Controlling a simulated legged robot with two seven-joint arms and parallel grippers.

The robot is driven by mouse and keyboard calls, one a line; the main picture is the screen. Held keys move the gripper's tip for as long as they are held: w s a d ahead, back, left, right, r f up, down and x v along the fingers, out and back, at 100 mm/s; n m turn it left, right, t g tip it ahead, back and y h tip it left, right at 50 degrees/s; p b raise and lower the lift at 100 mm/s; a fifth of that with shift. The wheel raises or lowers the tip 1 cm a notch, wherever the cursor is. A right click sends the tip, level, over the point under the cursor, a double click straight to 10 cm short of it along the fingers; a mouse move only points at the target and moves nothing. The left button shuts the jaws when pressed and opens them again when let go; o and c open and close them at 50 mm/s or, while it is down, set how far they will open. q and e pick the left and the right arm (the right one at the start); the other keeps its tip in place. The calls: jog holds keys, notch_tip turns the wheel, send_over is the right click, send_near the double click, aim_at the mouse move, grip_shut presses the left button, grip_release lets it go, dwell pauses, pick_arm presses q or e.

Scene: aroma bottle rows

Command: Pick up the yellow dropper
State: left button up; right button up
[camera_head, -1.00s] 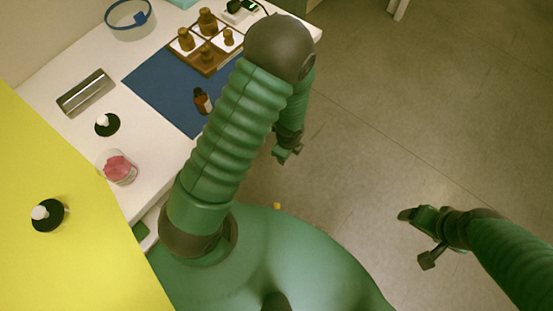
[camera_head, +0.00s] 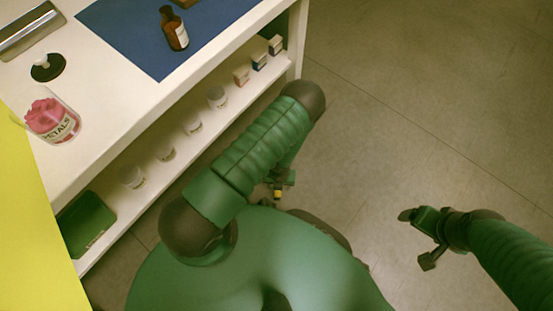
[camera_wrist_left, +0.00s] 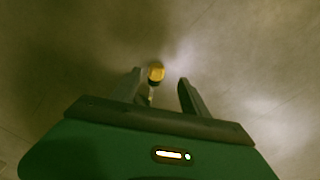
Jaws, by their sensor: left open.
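The yellow dropper (camera_head: 278,194) is small and shows low beside my body, over the grey floor. My left gripper (camera_head: 281,182) points down at it. In the left wrist view, the yellow top of the dropper (camera_wrist_left: 156,73) shows between the spread fingers of my left gripper (camera_wrist_left: 160,80), nearer the left finger. A thin pale part below the top is partly hidden by the gripper. I cannot tell whether a finger touches it. My right gripper (camera_head: 421,238) is open and empty over the floor at the right.
A white shelf table (camera_head: 110,140) stands at the left, with a brown bottle (camera_head: 174,30) on a blue mat (camera_head: 130,35), a petals jar (camera_head: 52,120) and a black-and-white dropper cap (camera_head: 46,67). Several jars and small boxes stand on its lower shelf. A yellow surface (camera_head: 35,240) fills the lower left.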

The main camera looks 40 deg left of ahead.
pick_arm(q)
notch_tip(320, 180, down, 2)
jog(key=shift+f+b, duration=0.1)
jog(key=shift+b, duration=0.4)
jog(key=f+b, duration=0.2)
jog(key=f, duration=0.1)
jog(key=f+b, duration=0.1)
jog(key=b, duration=0.1)
jog(key=shift+s+a+f, duration=0.1)
jog(key=shift+a+f, duration=0.15)
jog(key=shift+f, duration=0.05)
jog(key=shift+r, duration=0.15)
jog(key=c, duration=0.8)
